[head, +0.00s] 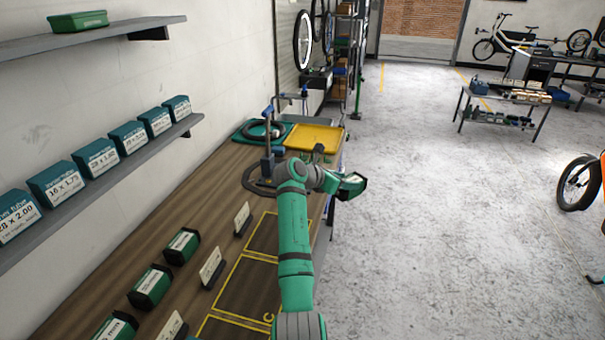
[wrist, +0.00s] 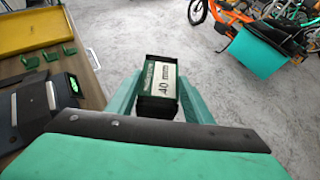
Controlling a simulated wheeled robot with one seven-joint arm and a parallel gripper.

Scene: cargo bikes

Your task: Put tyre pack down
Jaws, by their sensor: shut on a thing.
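The tyre pack (wrist: 160,85) is a small dark green box with a pale label reading 40. In the wrist view it sits between the two green fingers of my gripper (wrist: 159,78), which is shut on it. In the head view my gripper (head: 351,186) is beyond the right edge of the workbench (head: 185,205), over the grey floor. The pack is held in the air, with floor behind it in the wrist view. Yellow-outlined areas (head: 245,287) mark the near right part of the bench top.
Green packs (head: 150,286) stand in a row on the bench beside white label cards (head: 212,267). A yellow tray (head: 314,138) and a dark stand (head: 267,160) are at the far end. A wall shelf (head: 100,185) holds teal boxes. The floor (head: 440,220) to the right is open.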

